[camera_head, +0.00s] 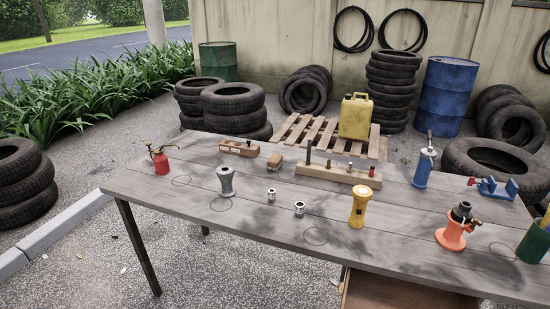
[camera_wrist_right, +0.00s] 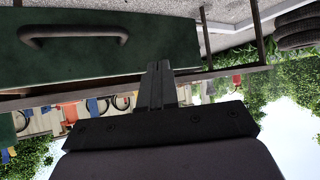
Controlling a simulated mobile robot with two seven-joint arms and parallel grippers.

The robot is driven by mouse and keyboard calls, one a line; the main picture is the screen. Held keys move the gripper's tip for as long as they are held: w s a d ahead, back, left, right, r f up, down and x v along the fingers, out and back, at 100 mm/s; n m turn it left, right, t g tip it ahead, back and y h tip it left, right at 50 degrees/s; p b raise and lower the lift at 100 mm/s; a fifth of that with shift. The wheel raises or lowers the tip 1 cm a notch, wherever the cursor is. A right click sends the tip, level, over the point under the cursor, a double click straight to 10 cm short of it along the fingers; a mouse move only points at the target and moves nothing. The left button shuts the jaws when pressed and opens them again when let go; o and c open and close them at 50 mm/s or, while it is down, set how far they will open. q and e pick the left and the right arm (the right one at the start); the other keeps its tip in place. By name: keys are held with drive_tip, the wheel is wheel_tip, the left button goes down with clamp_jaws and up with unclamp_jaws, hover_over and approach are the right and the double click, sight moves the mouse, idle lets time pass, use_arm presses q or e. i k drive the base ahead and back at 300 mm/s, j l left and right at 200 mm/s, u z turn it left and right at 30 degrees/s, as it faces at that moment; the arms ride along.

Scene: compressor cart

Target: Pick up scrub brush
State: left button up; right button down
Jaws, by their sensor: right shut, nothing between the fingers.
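A small brown block (camera_head: 275,160) lies on the grey wooden table (camera_head: 190,200), towards its far side. It looks like the scrub brush, but its bristles are too small to make out. Beside it to the left lies a longer wooden tool (camera_head: 240,147) that looks like a hand plane. Both lie apart from the wooden rack to the right. My right gripper (camera_wrist_right: 158,68) shows only in the right wrist view, fingers together and empty, in front of a dark green panel with a handle (camera_wrist_right: 75,35). My left gripper is in neither view.
A wooden rack (camera_head: 325,172), red oil can (camera_head: 160,160), grey spool-shaped piece (camera_head: 226,182), two small metal cups, yellow flashlight-like piece (camera_head: 358,206) and orange jack-like tool (camera_head: 456,228) stand on the table. The table's front left is mostly clear. Tyres and drums stand behind.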

sight(275, 162)
drive_tip(key=i+j, duration=0.2)
drive_tip(key=j, duration=0.2)
drive_tip(key=i+j, duration=0.15)
drive_tip(key=j, duration=0.25)
drive_tip(key=i+j, duration=0.2)
drive_tip(key=j, duration=0.2)
drive_tip(key=i+j+z, duration=0.1)
drive_tip(key=j+z, duration=0.45)
drive_tip(key=i, duration=0.05)
